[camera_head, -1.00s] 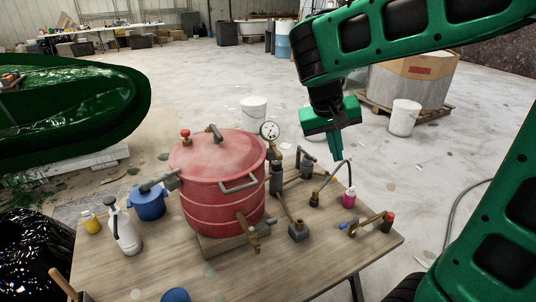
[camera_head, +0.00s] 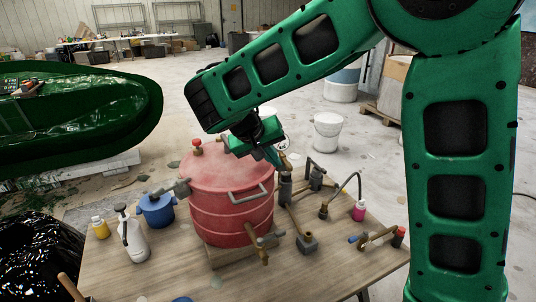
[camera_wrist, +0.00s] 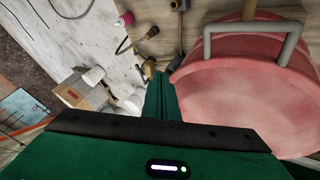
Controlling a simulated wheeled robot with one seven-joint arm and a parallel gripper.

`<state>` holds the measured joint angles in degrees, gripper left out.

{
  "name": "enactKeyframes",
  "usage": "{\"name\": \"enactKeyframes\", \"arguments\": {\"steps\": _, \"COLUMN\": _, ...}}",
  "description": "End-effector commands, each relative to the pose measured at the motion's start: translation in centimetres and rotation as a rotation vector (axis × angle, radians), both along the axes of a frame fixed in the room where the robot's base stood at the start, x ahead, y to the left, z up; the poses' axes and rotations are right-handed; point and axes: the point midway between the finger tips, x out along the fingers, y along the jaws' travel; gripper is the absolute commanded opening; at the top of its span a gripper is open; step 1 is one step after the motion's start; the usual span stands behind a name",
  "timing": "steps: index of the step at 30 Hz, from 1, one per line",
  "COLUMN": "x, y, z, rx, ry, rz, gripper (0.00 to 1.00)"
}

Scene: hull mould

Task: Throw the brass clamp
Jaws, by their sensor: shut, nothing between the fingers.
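No single part stands out clearly as the brass clamp; several brass fittings are in view. One brass part (camera_head: 284,162) stands upright beside the red pot (camera_head: 228,205), close to my fingertips. A brass piece with a blue end (camera_head: 372,241) lies near the table's right side. My gripper (camera_head: 275,158) is shut and empty, above the pot's right rim. In the wrist view my fingers (camera_wrist: 158,80) point at brass parts (camera_wrist: 149,66) beside the pot; contact cannot be told.
A white bucket (camera_head: 328,132) stands on the floor behind.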

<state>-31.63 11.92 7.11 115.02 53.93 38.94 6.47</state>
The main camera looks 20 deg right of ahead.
Motion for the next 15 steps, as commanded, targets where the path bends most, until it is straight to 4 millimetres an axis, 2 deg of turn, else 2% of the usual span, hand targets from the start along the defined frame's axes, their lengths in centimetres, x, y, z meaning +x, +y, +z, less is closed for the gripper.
{"name": "enactKeyframes", "arguments": {"steps": 6, "x": 1.0, "y": -1.5, "z": -2.4, "rx": 0.0, "ry": 0.002, "rz": -0.001, "gripper": 0.0}}
{"name": "enactKeyframes", "arguments": {"steps": 15, "x": 1.4, "y": -2.0, "z": -3.2, "rx": 0.001, "ry": 0.0, "rz": -0.001, "gripper": 0.0}}
